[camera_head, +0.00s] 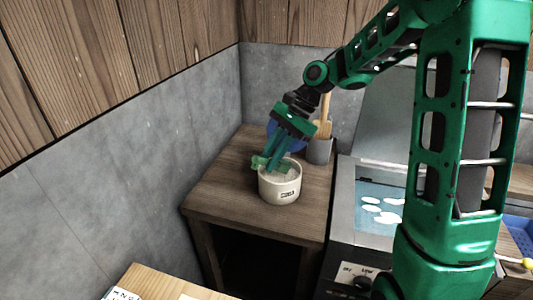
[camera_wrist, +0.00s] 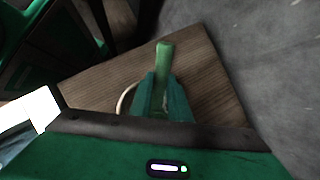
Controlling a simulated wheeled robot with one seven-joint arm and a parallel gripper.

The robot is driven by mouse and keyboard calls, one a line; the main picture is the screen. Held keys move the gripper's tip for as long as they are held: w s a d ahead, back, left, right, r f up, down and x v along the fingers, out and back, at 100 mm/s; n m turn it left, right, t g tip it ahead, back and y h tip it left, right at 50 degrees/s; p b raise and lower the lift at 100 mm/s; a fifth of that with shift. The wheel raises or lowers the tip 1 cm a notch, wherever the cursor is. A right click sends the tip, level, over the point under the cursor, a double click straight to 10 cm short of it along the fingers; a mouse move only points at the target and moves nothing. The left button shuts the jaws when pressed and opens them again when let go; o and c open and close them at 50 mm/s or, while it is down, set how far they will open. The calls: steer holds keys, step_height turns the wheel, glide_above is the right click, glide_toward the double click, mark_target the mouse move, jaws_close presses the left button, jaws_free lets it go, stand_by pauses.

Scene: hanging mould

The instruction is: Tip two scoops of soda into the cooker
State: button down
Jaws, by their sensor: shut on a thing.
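My gripper (camera_head: 268,164) points down at the tub's mouth, shut on a green scoop (camera_head: 258,161). The scoop's green handle also shows between the fingers in the wrist view (camera_wrist: 164,55). Its bowl is hidden, so I cannot tell whether it holds soda. The tub's rim (camera_wrist: 125,97) shows behind my fingers in the wrist view. The cooker (camera_head: 375,208) stands right of the table, with several white pieces in its pale blue liquid.
A grey holder (camera_head: 319,150) with wooden utensils (camera_head: 325,115) stands behind the tub, near a blue round thing (camera_head: 272,128). Grey walls close the left and back. The table (camera_head: 215,195) is bare left of the tub. A blue basket (camera_head: 519,228) is at far right.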

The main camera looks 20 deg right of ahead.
steer(key=shift+w+d+f, duration=0.1)
steer(key=shift+d+f, duration=0.05)
steer(key=shift+f, duration=0.8)
steer(key=shift+w+d+f, duration=0.1)
steer(key=shift+f, duration=0.85)
steer(key=shift+d+f, duration=0.1)
steer(key=shift+f, duration=0.1)
steer(key=shift+s+f, duration=0.2)
steer(key=shift+f, duration=0.05)
steer(key=shift+r, duration=0.1)
steer(key=shift+w+r, duration=0.2)
steer(key=shift+r, duration=4.4)
